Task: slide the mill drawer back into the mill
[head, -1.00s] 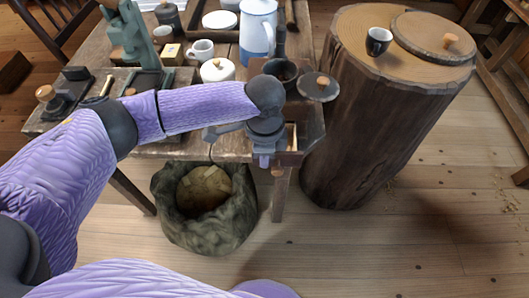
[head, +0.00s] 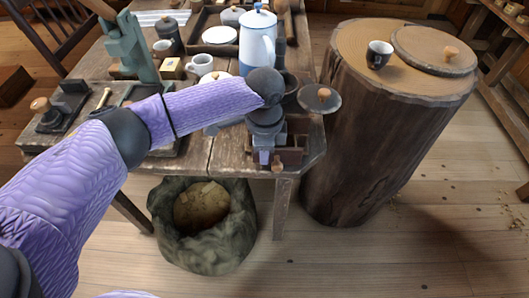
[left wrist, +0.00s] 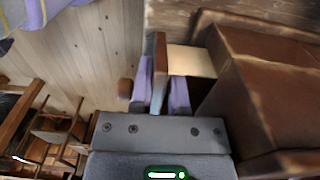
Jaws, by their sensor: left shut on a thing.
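The mill (head: 297,131) is a dark brown wooden box at the front right corner of the table. It also fills the right side of the left wrist view (left wrist: 265,85). Its drawer is partly out: the drawer front (left wrist: 160,62) stands apart from the mill body, with a pale interior (left wrist: 190,61) showing between. A round wooden knob (left wrist: 125,88) is on the front's outer face; it also shows in the head view (head: 277,168). My left gripper (head: 263,157) is shut on the drawer front, one purple finger on each side of it. My right gripper is out of view.
A blue-white pot (head: 257,42), a white mug (head: 201,64) and a green machine (head: 130,45) stand on the table (head: 190,160). A stump (head: 365,140) with a small cup (head: 379,54) stands close right. A sack (head: 203,225) sits on the floor.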

